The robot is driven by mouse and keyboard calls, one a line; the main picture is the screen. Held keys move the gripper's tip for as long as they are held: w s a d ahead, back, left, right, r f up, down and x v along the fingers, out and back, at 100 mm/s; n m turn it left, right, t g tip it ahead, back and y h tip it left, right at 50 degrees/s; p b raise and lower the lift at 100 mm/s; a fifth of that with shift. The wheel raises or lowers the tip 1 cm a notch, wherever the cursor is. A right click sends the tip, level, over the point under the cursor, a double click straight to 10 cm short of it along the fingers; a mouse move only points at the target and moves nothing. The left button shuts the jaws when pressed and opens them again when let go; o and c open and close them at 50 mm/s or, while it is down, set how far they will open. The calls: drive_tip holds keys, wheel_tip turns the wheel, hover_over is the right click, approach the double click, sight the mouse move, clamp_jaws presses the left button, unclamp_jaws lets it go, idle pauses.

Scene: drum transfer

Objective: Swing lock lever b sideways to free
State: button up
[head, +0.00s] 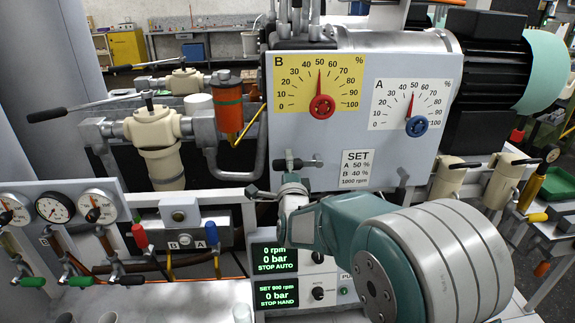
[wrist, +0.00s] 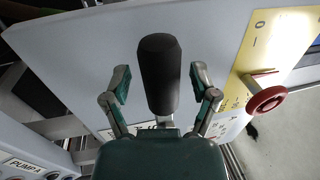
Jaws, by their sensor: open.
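The lock lever, which I take to be lever b, has a black grip (head: 300,163) at the lower edge of the grey panel, below the yellow B dial (head: 319,84). In the wrist view its dark rounded handle (wrist: 158,75) stands between the two fingers of my gripper (wrist: 161,86). A gap shows on both sides of the handle, so the fingers look apart from it. My gripper (head: 285,183) is open just below the lever in the head view. The lever's base is mostly hidden behind my gripper in the wrist view.
The red B knob (wrist: 265,97) is right of my gripper in the wrist view. The white A dial (head: 410,104) with its blue knob (head: 417,126) and a SET plate (head: 357,168) are on the same panel. A display box (head: 277,258) stands below my gripper.

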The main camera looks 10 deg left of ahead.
drive_tip(key=v, duration=1.2)
drive_tip(key=s+d+r+n+g+h, duration=0.1)
drive_tip(key=s+d+n+g, duration=0.25)
drive_tip(key=d, duration=0.35)
drive_tip(key=s+d+r+n+g+h, duration=0.1)
drive_tip(key=s+d+n+g, duration=0.15)
drive_tip(key=d+n, duration=0.3)
drive_tip(key=s+d+f+n+g+h, duration=0.1)
drive_tip(key=s+d+n+g, duration=0.2)
drive_tip(key=s+d, duration=0.3)
drive_tip(key=s+d+f+n+g+h, duration=0.1)
drive_tip(key=s+d, duration=0.5)
drive_tip(key=s, duration=0.6)
drive_tip(key=n+g+h, duration=0.1)
drive_tip(key=n+g, duration=0.1)
drive_tip(key=g, duration=0.1)
drive_tip(key=shift+s+f+g+h, duration=0.3)
drive_tip(key=shift+s+g, duration=0.1)
